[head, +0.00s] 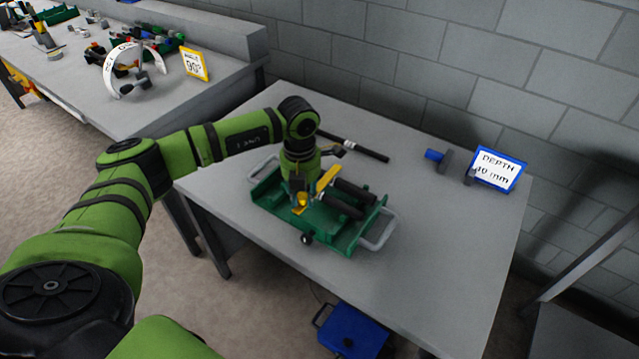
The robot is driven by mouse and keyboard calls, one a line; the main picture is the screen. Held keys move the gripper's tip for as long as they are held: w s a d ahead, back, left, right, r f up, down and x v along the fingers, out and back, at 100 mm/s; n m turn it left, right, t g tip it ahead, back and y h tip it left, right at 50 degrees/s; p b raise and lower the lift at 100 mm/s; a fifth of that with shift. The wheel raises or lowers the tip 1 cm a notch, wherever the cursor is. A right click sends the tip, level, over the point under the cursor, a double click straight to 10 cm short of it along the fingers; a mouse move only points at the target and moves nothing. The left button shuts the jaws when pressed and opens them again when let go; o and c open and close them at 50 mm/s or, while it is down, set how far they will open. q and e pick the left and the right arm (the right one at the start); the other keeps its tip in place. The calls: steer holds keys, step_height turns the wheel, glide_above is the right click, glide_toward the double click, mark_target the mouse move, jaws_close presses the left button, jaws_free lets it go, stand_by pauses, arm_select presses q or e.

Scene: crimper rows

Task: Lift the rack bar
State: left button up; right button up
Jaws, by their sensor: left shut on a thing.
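A green tray-like fixture (350,238) with grey loop handles stands on the grey table. My left gripper (301,201) points down over its left part, shut on a small yellow piece low between its fingers. A yellow bar (327,178) slants up just right of the gripper; I cannot tell whether it joins the held piece. Two black cylinders (350,192) lie on the fixture's right part. A dark bar (356,147) lies on the table behind, partly hidden by my wrist. No label shows which one is the rack bar. My right gripper is out of view.
A blue-framed sign reading DEPTH (512,172) and a blue-ended grey tool (440,158) are at the back right. A blue case (352,335) is on the floor below the front edge. The table's right side (450,250) is clear. A cluttered bench stands left.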

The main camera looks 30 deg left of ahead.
arm_select(q)
steer(key=shift+w+r+p, duration=0.35)
steer(key=shift+r, duration=0.45)
steer(key=shift+w+r+p, duration=0.3)
steer(key=shift+r, duration=0.45)
steer(key=shift+w+d+r+p, duration=0.1)
steer(key=shift+w+r+p, duration=0.3)
steer(key=shift+r, duration=0.45)
steer(key=shift+w+r+p, duration=0.3)
steer(key=shift+w+r, duration=0.25)
steer(key=shift+r, duration=0.25)
steer(key=shift+w+d+r+p, duration=0.1)
steer(key=shift+w+r+p, duration=0.3)
steer(key=shift+r, duration=0.45)
step_height(320, 180, up, 3)
glide_above(318, 188)
steer(key=w, duration=0.2)
steer(key=shift+w+d+r+b, duration=0.1)
steer(key=shift+w+r+b, duration=0.1)
steer(key=shift+w+r, duration=0.35)
steer(key=shift+w+d+r+b, duration=0.1)
steer(key=shift+w+r+b, duration=0.1)
steer(key=shift+w, duration=0.6)
steer(key=shift+w+r+b, duration=0.15)
steer(key=shift+w+r, duration=0.25)
steer(key=shift+w, duration=0.3)
